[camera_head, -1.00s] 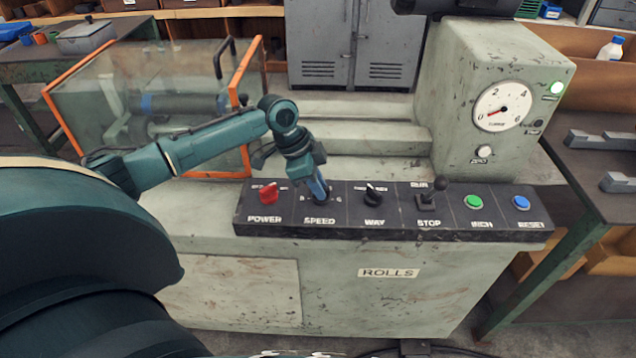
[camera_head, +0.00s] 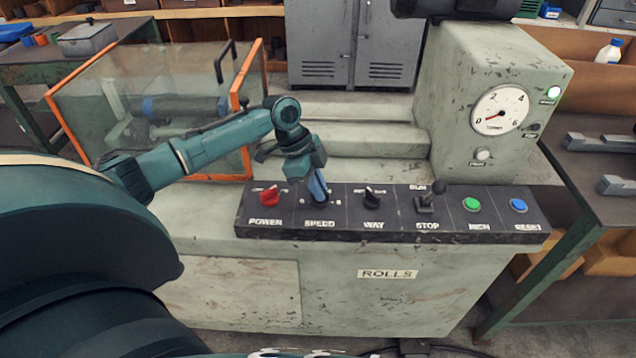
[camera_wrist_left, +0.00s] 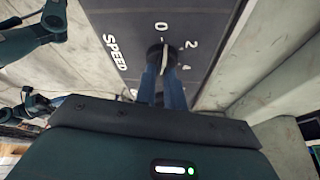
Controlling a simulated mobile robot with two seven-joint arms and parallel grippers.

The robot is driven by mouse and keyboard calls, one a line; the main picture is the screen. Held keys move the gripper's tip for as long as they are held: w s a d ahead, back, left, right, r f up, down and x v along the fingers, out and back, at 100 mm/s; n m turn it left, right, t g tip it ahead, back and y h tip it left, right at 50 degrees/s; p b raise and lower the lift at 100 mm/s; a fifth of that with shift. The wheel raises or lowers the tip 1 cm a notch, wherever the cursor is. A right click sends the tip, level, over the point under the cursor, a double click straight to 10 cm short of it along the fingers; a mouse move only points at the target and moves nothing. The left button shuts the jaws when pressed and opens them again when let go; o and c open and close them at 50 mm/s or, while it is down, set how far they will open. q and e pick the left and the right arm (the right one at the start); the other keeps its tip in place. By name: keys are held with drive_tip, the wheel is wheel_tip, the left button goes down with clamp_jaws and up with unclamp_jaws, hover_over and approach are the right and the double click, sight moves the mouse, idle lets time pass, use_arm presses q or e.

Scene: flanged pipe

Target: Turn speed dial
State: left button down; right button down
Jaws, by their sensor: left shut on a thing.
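The speed dial is a black knob with a pale pointer; it shows in the left wrist view (camera_wrist_left: 161,57) beside the printed marks 0, 2 and 4. In the head view the dial sits above the word SPEED on the black control panel (camera_head: 395,232), mostly hidden by my left gripper (camera_head: 320,197). My left gripper points down at the panel, its blue fingers (camera_wrist_left: 161,82) shut on the dial from both sides. The pointer's exact setting is hard to read between the fingers.
Left of the dial is a red POWER knob (camera_head: 269,195); right of it are a black WAY knob (camera_head: 372,196), a RUN/STOP lever (camera_head: 437,190), a green button (camera_head: 471,204) and a blue button (camera_head: 518,205). An orange-framed clear guard (camera_head: 243,100) stands behind my left arm.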

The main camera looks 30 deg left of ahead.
use_arm(q)
drive_tip(key=shift+w+m+g, duration=0.1)
drive_tip(key=shift+m+g, duration=0.2)
drive_tip(key=shift+m, duration=0.7)
drive_tip(key=m+g, duration=0.1)
drive_tip(key=m, duration=0.2)
drive_tip(key=shift+w, duration=0.1)
drive_tip(key=shift+m+g+b, duration=0.5)
drive_tip(key=shift+m+g, duration=0.3)
drive_tip(key=shift+m, duration=1.1)
use_arm(e)
drive_tip(key=shift+a, duration=0.2)
drive_tip(key=shift+w, duration=0.1)
use_arm(q)
drive_tip(key=c, duration=1.5)
unclamp_jaws()
drive_tip(key=shift+r, duration=0.1)
drive_tip(key=v, duration=1.3)
drive_tip(key=shift+w+d+b, duration=0.1)
drive_tip(key=shift+b, duration=0.3)
use_arm(e)
drive_tip(key=shift+a+f, duration=0.1)
